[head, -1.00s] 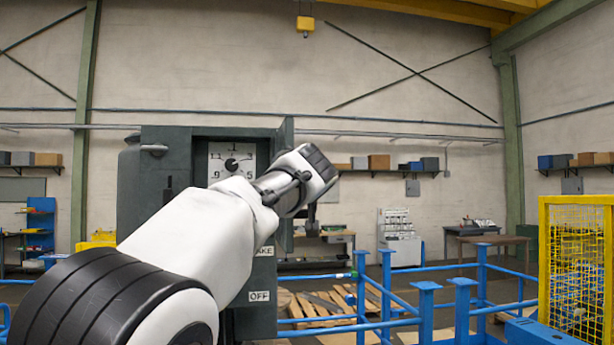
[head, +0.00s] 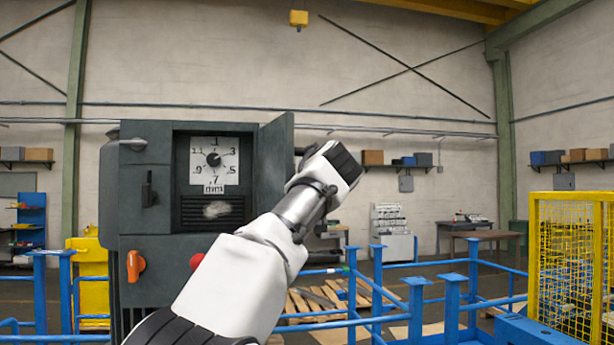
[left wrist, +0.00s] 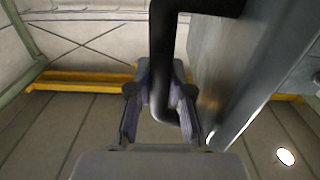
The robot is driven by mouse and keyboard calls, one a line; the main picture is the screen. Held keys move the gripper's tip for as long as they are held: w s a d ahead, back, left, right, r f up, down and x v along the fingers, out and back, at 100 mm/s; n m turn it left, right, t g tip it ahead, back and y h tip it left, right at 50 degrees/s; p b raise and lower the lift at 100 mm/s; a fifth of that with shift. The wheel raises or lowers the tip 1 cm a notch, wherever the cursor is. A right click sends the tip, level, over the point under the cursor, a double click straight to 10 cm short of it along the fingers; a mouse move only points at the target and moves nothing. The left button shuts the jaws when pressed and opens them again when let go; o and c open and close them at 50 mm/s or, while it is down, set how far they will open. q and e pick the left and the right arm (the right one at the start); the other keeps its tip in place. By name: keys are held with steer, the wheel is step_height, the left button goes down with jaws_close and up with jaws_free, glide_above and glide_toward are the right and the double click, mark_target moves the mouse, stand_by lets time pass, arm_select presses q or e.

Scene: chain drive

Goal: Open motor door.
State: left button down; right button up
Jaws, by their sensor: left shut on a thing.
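The dark grey motor cabinet (head: 160,220) stands left of centre in the head view. Its door (head: 272,165) is swung out at the right side of the opening, showing its inner face. Inside are a white dial (head: 213,160) and a dark grille (head: 212,212). My left arm crosses in front of the cabinet's lower right, and its gripper's fingers are hidden in the head view. In the left wrist view my left gripper (left wrist: 165,112) is shut on a black bent handle (left wrist: 165,60), with a grey door panel (left wrist: 255,75) close on the right. My right gripper is out of view.
Blue railings (head: 420,290) stand to the right of the cabinet, with wooden pallets (head: 315,300) behind them. A yellow mesh cage (head: 570,260) is at the far right. An orange knob (head: 135,266) and a red button (head: 197,261) are on the cabinet front.

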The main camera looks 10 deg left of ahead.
arm_select(q)
steer(key=shift+f, duration=0.1)
steer(key=c, duration=1.1)
jaws_free()
steer(key=shift+o, duration=0.2)
steer(key=shift+a+h, duration=0.1)
steer(key=shift+h, duration=0.2)
